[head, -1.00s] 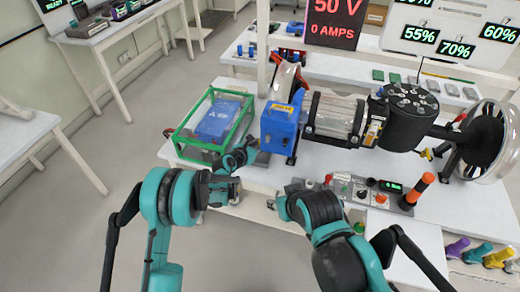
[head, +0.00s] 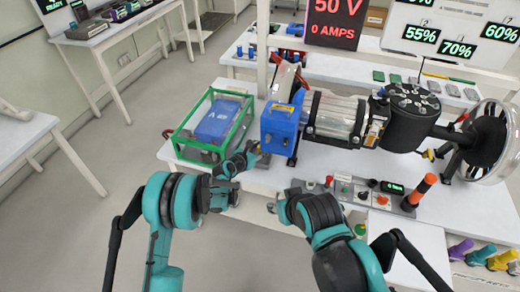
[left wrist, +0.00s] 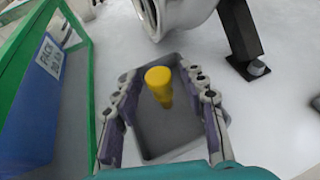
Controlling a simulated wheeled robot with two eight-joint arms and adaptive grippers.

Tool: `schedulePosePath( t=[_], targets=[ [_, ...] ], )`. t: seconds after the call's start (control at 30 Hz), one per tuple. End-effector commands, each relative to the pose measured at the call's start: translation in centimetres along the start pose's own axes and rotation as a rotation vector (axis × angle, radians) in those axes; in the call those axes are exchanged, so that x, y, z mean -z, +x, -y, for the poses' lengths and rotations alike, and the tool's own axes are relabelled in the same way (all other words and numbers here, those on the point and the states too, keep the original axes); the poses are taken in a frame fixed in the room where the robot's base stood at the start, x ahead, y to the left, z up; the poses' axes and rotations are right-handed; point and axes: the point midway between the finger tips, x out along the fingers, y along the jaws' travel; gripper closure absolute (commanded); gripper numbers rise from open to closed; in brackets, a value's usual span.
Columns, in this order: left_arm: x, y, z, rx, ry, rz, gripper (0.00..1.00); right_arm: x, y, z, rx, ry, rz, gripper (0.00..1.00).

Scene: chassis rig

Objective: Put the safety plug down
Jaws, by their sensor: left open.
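The safety plug (left wrist: 160,80) is a yellow cylinder in the middle of the left wrist view. It stands over a dark grey pad (left wrist: 170,135) on the white table top. My left gripper (left wrist: 163,85) is open, with one finger on each side of the plug and a visible gap to it. In the head view my left gripper (head: 246,157) is at the table's front left, between the green-framed box and the blue unit; the plug is mostly hidden there. My right gripper (head: 276,205) is over the table's front edge, and its fingers are too small to read.
The green-framed clear box (head: 215,125) with a blue pack stands just left of the left gripper. The blue unit (head: 281,126) and motor rig stand behind and right. A control panel (head: 375,190) with an orange-banded post (head: 419,190) lies right of my right gripper.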

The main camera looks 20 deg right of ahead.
Motion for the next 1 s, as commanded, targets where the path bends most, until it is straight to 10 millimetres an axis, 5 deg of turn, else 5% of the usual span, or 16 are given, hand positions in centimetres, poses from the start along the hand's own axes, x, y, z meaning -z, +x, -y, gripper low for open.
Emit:
schedulePosePath(
  t=[0.53, 1.0],
  targets=[
    [-0.3, -10.3, -0.1, -0.001, -0.001, 0.0, 0.58, 1.6, -2.2, 0.0, 0.0, 0.0, 0.0, 0.6],
    [-1.4, -12.6, -0.5, -0.012, -0.035, 0.025, 0.58, 1.7, -2.4, 0.0, 0.0, 0.0, 0.0, 0.6]
  ],
)
